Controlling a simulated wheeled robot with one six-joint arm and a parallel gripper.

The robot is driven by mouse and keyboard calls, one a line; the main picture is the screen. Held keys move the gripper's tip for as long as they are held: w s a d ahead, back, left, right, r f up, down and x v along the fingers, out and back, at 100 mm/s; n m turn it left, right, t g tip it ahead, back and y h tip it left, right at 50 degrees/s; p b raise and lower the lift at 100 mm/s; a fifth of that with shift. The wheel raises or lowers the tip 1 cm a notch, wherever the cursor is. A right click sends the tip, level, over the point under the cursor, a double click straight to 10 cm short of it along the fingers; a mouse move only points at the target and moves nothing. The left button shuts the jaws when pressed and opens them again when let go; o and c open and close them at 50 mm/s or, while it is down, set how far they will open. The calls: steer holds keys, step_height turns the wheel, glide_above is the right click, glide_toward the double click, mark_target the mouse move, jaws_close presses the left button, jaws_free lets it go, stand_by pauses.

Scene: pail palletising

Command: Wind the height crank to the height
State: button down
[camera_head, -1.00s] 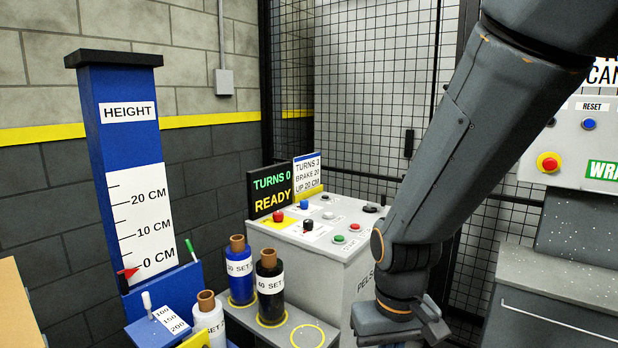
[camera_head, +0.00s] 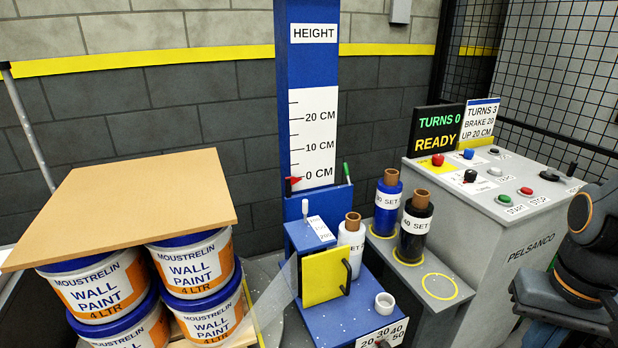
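The blue height column (camera_head: 308,60) stands upright by the wall. Its white scale (camera_head: 314,130) reads 0, 10 and 20 CM, and a red pointer (camera_head: 294,184) sits at the 0 CM mark. A green-handled piece (camera_head: 346,172) sticks up at the right of the column's foot; I cannot tell if it is the height crank. A sign (camera_head: 479,122) reads TURNS 3, BRAKE 20, UP 20 CM. The display (camera_head: 437,132) reads TURNS 0, READY. Part of my arm shows at the right edge, well away from the column; my gripper's fingers do not show.
Stacked paint pails (camera_head: 195,270) under a brown board (camera_head: 130,200) stand at left. The blue machine has a yellow flap (camera_head: 322,278) with a black handle. Film rolls (camera_head: 415,225) stand beside the grey control cabinet (camera_head: 455,200). A mesh fence (camera_head: 570,80) is behind.

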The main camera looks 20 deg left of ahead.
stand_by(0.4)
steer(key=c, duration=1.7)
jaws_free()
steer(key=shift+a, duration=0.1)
